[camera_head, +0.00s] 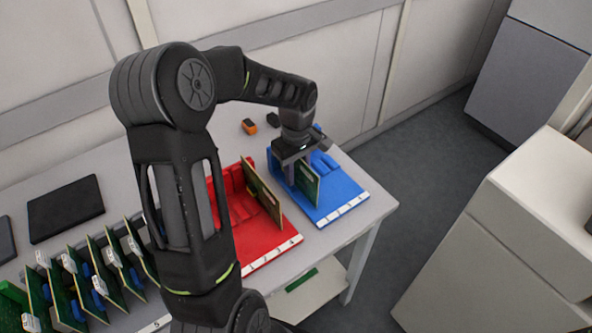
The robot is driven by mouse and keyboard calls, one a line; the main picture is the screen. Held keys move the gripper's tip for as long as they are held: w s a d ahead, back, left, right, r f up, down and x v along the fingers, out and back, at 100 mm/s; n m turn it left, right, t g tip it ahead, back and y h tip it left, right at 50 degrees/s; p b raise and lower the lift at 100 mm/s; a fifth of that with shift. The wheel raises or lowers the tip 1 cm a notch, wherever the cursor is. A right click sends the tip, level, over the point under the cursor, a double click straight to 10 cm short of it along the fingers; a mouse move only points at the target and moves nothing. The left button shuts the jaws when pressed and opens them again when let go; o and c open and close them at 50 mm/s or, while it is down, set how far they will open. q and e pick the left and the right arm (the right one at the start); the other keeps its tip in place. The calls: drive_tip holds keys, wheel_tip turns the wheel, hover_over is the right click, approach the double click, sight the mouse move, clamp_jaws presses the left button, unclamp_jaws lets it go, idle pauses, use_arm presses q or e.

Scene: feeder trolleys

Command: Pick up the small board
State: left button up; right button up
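The small board (309,187) is a green circuit board standing upright at the blue holder (349,201) on the table. My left gripper (297,177) points down at the board's upper left part from above, with its fingers at the board. The finger gap is partly hidden, so I cannot tell whether the fingers are closed on the board. Whether the board's lower edge sits in a slot is also unclear. My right gripper is not in view.
A red holder (283,240) with a larger upright board (262,194) stands just left of the blue one. Several upright green boards (88,278) stand at lower left. A black flat panel (66,209) lies behind them. An orange block (249,127) sits at the table's back.

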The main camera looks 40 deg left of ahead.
use_arm(q)
clamp_jaws()
idle(0.3)
idle(1.2)
